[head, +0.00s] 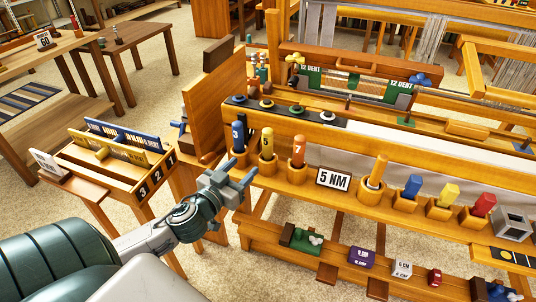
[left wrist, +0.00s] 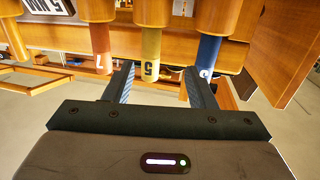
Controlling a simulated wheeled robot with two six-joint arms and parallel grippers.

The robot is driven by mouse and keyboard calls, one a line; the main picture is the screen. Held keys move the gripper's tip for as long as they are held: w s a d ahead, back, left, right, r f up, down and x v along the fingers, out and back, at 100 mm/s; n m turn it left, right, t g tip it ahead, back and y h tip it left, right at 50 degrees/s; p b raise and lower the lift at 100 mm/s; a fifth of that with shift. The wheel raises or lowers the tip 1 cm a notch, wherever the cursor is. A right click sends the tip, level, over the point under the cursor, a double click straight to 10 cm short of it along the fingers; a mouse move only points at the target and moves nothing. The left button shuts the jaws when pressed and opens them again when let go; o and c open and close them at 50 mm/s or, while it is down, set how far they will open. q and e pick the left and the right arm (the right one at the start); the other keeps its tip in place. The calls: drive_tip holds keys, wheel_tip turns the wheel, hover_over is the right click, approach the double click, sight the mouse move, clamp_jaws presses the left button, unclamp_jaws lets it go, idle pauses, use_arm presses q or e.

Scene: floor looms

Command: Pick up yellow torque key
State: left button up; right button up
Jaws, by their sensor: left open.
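The yellow torque key (head: 267,144), marked 5, stands upright in a wooden cup on the loom's front rail. A blue key (head: 238,134) stands to its left and an orange key (head: 299,150), marked 7, to its right. My left gripper (head: 244,171) is open and empty, in front of the rail just below the blue and yellow keys' cups. In the left wrist view, which looks upside down, the yellow key (left wrist: 150,58) shows between the open fingers (left wrist: 157,74), apart from both. The blue key (left wrist: 207,54) lies close behind the right finger.
A "5 NM" sign (head: 333,180) and a thick wooden peg (head: 374,178) stand further right on the rail. Blue, yellow and red pieces in wooden holders follow. A numbered sorting box (head: 139,188) stands left of my arm. A lower shelf (head: 270,237) holds small items.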

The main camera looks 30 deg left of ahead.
sight(265, 147)
use_arm(q)
drive_tip(key=shift+m+t+h, duration=0.3)
drive_tip(key=shift+h, duration=0.4)
drive_tip(key=shift+w+d+r+p, duration=0.1)
drive_tip(key=shift+w+r+p, duration=0.1)
drive_tip(key=shift+w, duration=0.95)
drive_tip(key=shift+w+d+r+p, duration=0.15)
drive_tip(key=shift+w+r, duration=0.1)
drive_tip(key=shift+w, duration=0.95)
drive_tip(key=shift+w+d+r+p, duration=0.1)
drive_tip(key=shift+w+r+p, duration=0.1)
drive_tip(key=shift+w, duration=0.95)
drive_tip(key=shift+w+d+f, duration=0.1)
drive_tip(key=shift+w+f, duration=0.05)
drive_tip(key=shift+w, duration=2.05)
drive_tip(key=c, duration=0.5)
clamp_jaws()
use_arm(e)
drive_tip(key=x, duration=0.3)
drive_tip(key=s+x, duration=0.1)
drive_tip(key=shift+w+f, duration=0.15)
drive_tip(key=shift+f, duration=0.3)
